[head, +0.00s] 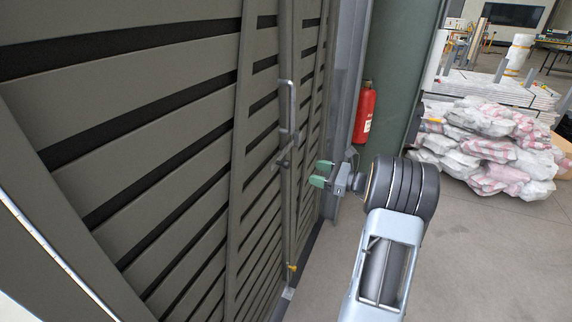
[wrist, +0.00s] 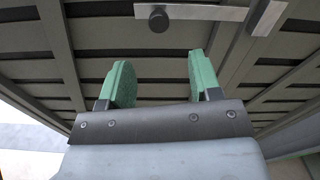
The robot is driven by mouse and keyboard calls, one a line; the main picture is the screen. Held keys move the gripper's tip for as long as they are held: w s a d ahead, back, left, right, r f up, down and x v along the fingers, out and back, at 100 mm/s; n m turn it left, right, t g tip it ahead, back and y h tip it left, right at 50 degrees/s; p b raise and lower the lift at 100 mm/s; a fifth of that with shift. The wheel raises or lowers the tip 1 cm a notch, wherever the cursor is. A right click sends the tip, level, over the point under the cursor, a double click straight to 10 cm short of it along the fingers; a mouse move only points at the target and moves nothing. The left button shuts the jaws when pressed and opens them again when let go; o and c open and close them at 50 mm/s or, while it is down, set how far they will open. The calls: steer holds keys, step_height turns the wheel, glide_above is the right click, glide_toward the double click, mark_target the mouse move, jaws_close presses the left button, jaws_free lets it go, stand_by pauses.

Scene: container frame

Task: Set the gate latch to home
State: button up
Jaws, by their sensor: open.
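The gate (head: 150,130) is a dark grey slatted panel filling the left of the head view. Its latch (head: 286,140) is a grey metal piece with a bent handle, set on a vertical rod along the gate. In the wrist view a flat metal bar with a dark round knob (wrist: 159,20) shows at the top, probably part of the latch. My gripper (head: 321,173) has green fingertips and stands just right of the latch, apart from it. In the wrist view my gripper (wrist: 158,80) is open, with nothing between its fingers.
A red fire extinguisher (head: 364,112) hangs behind my gripper by a green post (head: 392,70). Filled sacks (head: 490,145) are heaped at the right. A small yellow piece (head: 292,267) sits low on the rod. The floor (head: 480,250) at the lower right is clear.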

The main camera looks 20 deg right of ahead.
mark_target(289, 165)
steer(key=p+x, duration=0.2)
steer(key=x, duration=0.9)
steer(key=shift+w+a, duration=0.1)
steer(key=shift+a, duration=0.15)
steer(key=shift+c, duration=0.5)
jaws_close()
